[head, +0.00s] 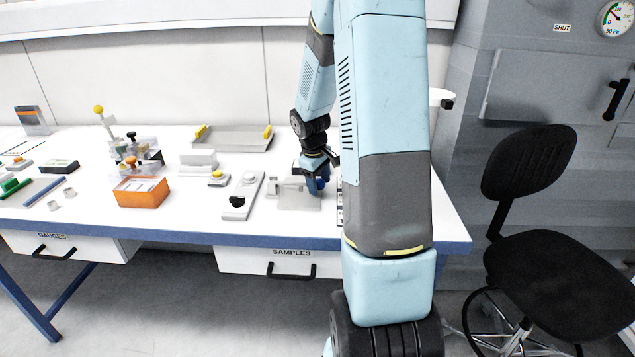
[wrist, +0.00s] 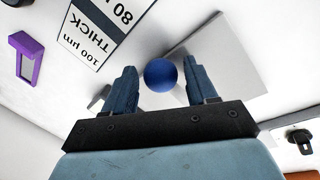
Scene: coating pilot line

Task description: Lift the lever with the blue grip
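The lever's round blue grip (wrist: 161,75) shows in the wrist view between my two fingers, with a gap on each side. My gripper (wrist: 160,66) is open around it and does not pinch it. In the head view my gripper (head: 316,180) points down at the right side of a pale grey lever stand (head: 293,199) on the bench. The stand's flat plate (wrist: 222,60) also shows in the wrist view, behind the grip. The lever's arm is mostly hidden, and I cannot make out the blue grip apart from my fingers in the head view.
A grey block with a black knob (head: 237,201) stands just left of the stand. An orange box (head: 141,192) and a grey tray (head: 233,142) are farther left. A printed card (wrist: 98,32) and a purple piece (wrist: 25,60) lie nearby. A black chair (head: 528,165) stands right of the bench.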

